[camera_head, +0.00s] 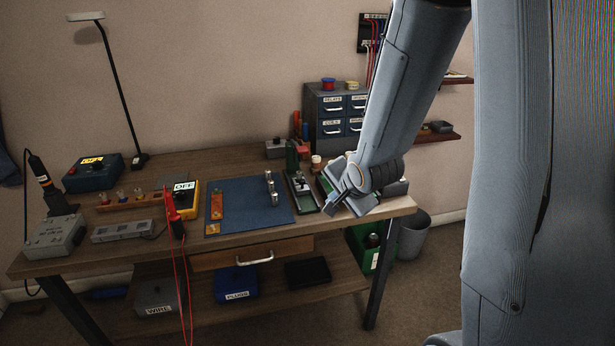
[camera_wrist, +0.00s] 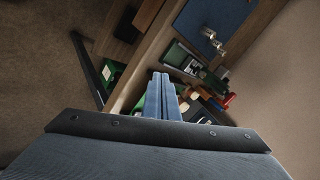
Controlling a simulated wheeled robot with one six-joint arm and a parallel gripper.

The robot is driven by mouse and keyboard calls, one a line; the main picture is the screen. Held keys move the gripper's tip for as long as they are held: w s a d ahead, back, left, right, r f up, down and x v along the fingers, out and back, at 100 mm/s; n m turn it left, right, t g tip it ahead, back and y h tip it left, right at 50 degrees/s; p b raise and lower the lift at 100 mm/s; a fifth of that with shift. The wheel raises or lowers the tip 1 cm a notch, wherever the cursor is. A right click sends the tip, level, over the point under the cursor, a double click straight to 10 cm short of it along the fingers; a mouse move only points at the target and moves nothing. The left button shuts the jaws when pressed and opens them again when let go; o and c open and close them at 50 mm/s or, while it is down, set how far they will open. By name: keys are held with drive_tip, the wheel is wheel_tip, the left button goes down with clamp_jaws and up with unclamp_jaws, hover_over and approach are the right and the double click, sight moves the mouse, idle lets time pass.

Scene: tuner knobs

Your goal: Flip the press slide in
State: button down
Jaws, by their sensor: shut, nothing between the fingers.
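A long green fixture (camera_head: 302,192) with metal parts on it lies on the workbench, just left of my gripper. It also shows in the wrist view (camera_wrist: 182,58), beyond and right of my fingertips. A second green piece lies partly hidden behind my fingers in both views. I cannot tell for sure which of these carries the press slide, or how the slide is set. My gripper (camera_head: 328,208) is low over the right front part of the bench. Its fingers (camera_wrist: 160,78) are together and empty in the wrist view. I cannot tell whether they touch anything.
A blue mat (camera_head: 245,208) with small metal cylinders lies left of the fixture. A blue drawer cabinet (camera_head: 338,116) stands at the back right. A multimeter (camera_head: 186,198) with red leads sits further left. The bench's front edge is close to my gripper.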

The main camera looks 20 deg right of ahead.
drive_tip(key=w+r+m+t+y+p, duration=0.1)
drive_tip(key=w+r+m+t, duration=0.1)
drive_tip(key=w+r+m, duration=0.15)
drive_tip(key=p, duration=0.1)
approach(300, 182)
drive_tip(key=f, duration=0.1)
drive_tip(key=d+f, duration=0.1)
drive_tip(key=f, duration=0.1)
drive_tip(key=shift+s+f, duration=0.1)
drive_tip(key=shift+f, duration=0.05)
drive_tip(key=w, duration=0.1)
drive_tip(key=w+p, duration=0.1)
drive_tip(key=w, duration=0.1)
drive_tip(key=shift+w+a+f, duration=0.1)
drive_tip(key=shift+a+f, duration=0.05)
drive_tip(key=shift+f, duration=0.25)
drive_tip(key=shift+w+a+f, duration=0.1)
drive_tip(key=shift+w, duration=0.5)
